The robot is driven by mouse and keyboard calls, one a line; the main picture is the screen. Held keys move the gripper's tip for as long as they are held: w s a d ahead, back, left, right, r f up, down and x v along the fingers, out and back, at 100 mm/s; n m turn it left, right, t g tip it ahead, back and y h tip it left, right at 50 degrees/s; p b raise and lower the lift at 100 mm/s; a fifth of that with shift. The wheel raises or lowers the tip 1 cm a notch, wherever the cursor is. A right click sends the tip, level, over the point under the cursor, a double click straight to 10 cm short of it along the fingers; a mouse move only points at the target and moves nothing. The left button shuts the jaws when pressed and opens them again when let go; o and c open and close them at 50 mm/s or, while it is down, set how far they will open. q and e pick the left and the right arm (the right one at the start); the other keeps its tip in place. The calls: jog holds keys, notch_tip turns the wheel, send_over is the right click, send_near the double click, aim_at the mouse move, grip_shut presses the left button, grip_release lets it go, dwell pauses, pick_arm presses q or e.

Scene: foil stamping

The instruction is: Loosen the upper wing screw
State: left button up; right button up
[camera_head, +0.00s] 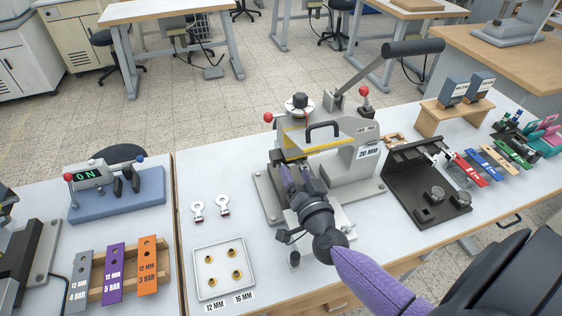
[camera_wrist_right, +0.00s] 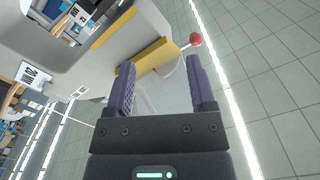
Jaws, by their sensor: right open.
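My right gripper (camera_head: 294,174) reaches in from the lower right to the front of the grey stamping press (camera_head: 356,150). Its purple fingers are open, below the yellow bar and the black handle. In the right wrist view the open right gripper (camera_wrist_right: 158,68) has nothing clearly held between its fingers. The yellow bar (camera_wrist_right: 143,62) lies just beyond the fingertips, and a red ball knob (camera_wrist_right: 195,40) is past the right finger. I cannot make out the upper wing screw; my gripper covers part of the press front. My left gripper is not in view.
A white tray (camera_head: 203,289) with several brass pieces and two ring-headed metal parts (camera_head: 222,206) lie left of the press. A black stand (camera_head: 418,215) is close on the right. The press lever (camera_head: 375,68) rises at the back. The table between tray and press is clear.

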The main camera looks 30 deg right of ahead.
notch_tip(320, 180, down, 7)
jog(key=b, duration=0.4)
jog(key=shift+f+b, duration=0.1)
jog(key=shift+b, duration=0.25)
pick_arm(q)
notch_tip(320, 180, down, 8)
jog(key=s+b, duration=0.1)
jog(key=b, duration=0.1)
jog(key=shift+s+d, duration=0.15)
pick_arm(e)
jog(key=x, duration=0.7)
jog(key=shift+w, duration=0.2)
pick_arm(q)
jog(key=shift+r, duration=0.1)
pick_arm(e)
jog(key=shift+c, duration=0.4)
grip_shut()
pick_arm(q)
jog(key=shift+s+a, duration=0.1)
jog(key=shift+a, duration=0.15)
